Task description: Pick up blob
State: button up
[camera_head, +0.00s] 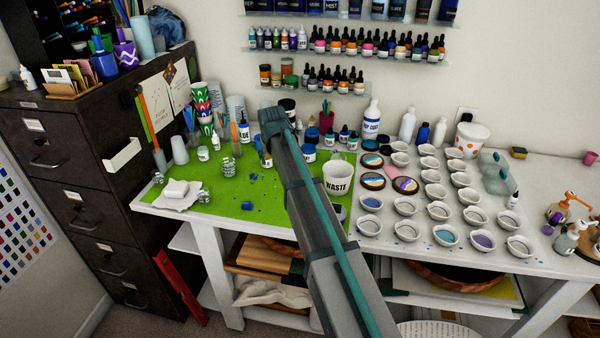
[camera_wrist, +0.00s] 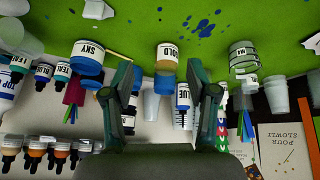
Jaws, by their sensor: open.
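My gripper (camera_wrist: 166,88) is open, with its two fingers apart and nothing between them in the wrist view. In that view the gold-labelled jar (camera_wrist: 167,56) stands beyond the gap between the fingers. No thing is plainly marked as the blob. A small dark blue lump (camera_head: 247,206) lies on the green mat (camera_head: 225,215) in the head view, below several blue specks (camera_head: 254,178). Blue spots (camera_wrist: 205,30) also show on the mat in the wrist view. In the head view my arm reaches over the table and hides my fingertips.
A white WASTE cup (camera_head: 338,181) stands right of my arm, near rows of small cups (camera_head: 407,230). In the wrist view a SKY jar (camera_wrist: 87,60), a BLUE bottle (camera_wrist: 183,97) and a glass jar (camera_wrist: 243,57) stand around the fingers.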

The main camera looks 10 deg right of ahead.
jog(key=s+d+m+g, duration=0.1)
jog(key=s+d+m, duration=0.1)
jog(key=d, duration=0.7)
jog(key=shift+d+p+x, duration=0.15)
jog(key=shift+p+x, duration=1)
jog(key=shift+x, duration=1.35)
jog(key=shift+d+p+x, duration=0.1)
jog(key=shift+p+x, duration=1.05)
jog(key=shift+x, duration=1.3)
jog(key=shift+s, duration=0.1)
jog(key=c, duration=0.8)
